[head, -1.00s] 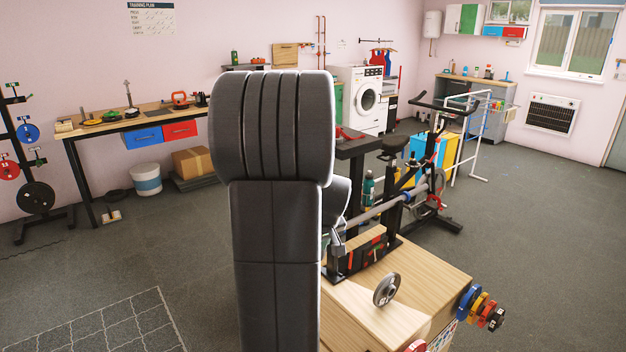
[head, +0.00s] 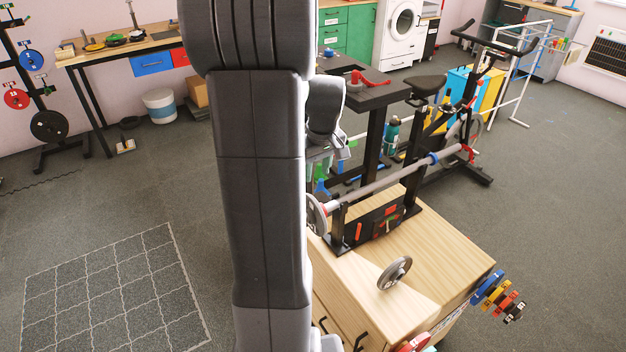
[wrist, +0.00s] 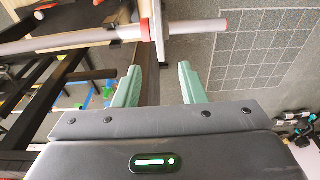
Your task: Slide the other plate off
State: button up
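A barbell (head: 385,183) lies across a black stand (head: 340,232) on a wooden box. A grey plate (head: 316,213) is on the bar's near left end, partly hidden by my arm. In the wrist view the bar (wrist: 70,40) crosses the top left, and the plate (wrist: 158,35) shows nearly edge-on by the bar's red-ringed end. A second grey plate (head: 394,273) stands on its edge on the box top, off the bar. My gripper (wrist: 162,76) is open, its two green fingers apart just below the bar end, with no plate held. My arm hides most of it in the head view.
The wooden box top (head: 440,255) has clear space around the standing plate. Coloured plates (head: 497,296) hang at its right side. An exercise bike (head: 455,130) and a black table (head: 375,95) stand behind. The floor at left is open, with a grid mat (head: 115,290).

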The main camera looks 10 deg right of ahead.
jog(key=f, duration=0.4)
jog(key=w+f, duration=0.1)
jog(key=f, duration=0.7)
jog(key=shift+w+a+f, duration=0.1)
jog(key=shift+w+a, duration=0.25)
jog(key=shift+w, duration=0.05)
grip_shut()
jog(key=shift+p, duration=0.3)
dwell(0.4)
